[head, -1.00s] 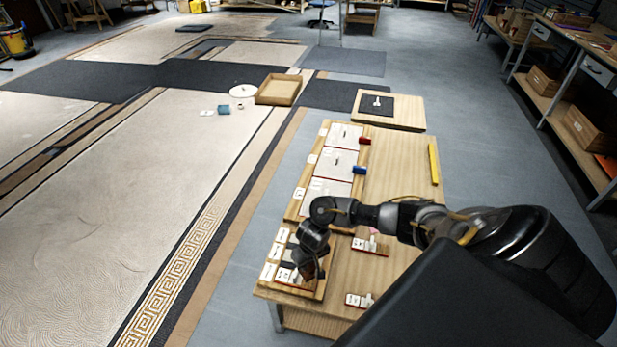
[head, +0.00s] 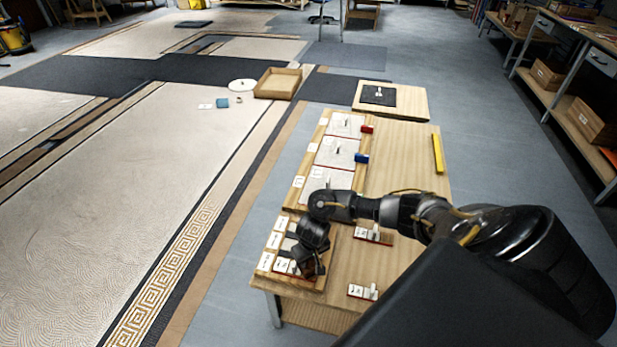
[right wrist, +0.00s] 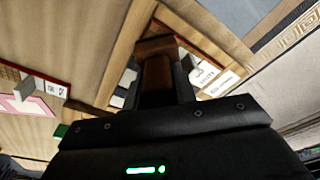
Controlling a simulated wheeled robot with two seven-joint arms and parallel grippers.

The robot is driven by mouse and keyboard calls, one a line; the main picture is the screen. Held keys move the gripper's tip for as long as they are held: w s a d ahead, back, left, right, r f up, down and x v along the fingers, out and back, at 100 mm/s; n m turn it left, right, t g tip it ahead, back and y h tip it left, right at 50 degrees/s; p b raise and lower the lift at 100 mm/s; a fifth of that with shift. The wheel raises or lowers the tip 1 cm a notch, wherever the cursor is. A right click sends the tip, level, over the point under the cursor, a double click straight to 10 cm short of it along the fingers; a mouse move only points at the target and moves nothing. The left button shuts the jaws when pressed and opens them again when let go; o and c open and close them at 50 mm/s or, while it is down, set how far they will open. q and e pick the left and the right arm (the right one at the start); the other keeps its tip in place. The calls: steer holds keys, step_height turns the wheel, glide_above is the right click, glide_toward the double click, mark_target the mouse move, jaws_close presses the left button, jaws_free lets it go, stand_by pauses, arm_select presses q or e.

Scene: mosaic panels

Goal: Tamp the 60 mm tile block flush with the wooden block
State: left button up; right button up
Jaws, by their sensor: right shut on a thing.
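My right gripper (head: 311,264) is over the small wooden tray (head: 309,283) at the near left of the table. In the right wrist view its dark fingers (right wrist: 160,85) are shut on a brown wooden block (right wrist: 156,66). A white-topped tile block with a red base (head: 287,267) sits in the tray, beside and partly behind the gripper. Its white top and a label also show in the right wrist view (right wrist: 200,76). I cannot read its size or tell whether the wooden block touches it. My left gripper is out of view.
Two loose tile blocks lie on the table, one nearer (head: 362,292) and one farther (head: 373,236). A long framed panel (head: 333,160) lies beyond the tray, with red (head: 367,129) and blue (head: 361,158) blocks beside it. A yellow bar (head: 437,153) lies at the right edge.

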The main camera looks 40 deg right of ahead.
steer(key=shift+f+b, duration=0.35)
steer(key=shift+f, duration=0.4)
stand_by(1.1)
steer(key=shift+p, duration=0.4)
stand_by(1.2)
steer(key=shift+s+a+f+p, duration=0.1)
steer(key=shift+s+f+p, duration=0.2)
steer(key=shift+p, duration=0.1)
stand_by(2.0)
steer(key=shift+r, duration=0.1)
steer(key=r+p, duration=0.2)
steer(key=p, duration=0.1)
steer(key=shift+w+r, duration=0.2)
steer(key=shift+r, duration=0.05)
step_height(320, 180, up, 5)
steer(key=p, duration=0.6)
steer(key=shift+w+f, duration=0.1)
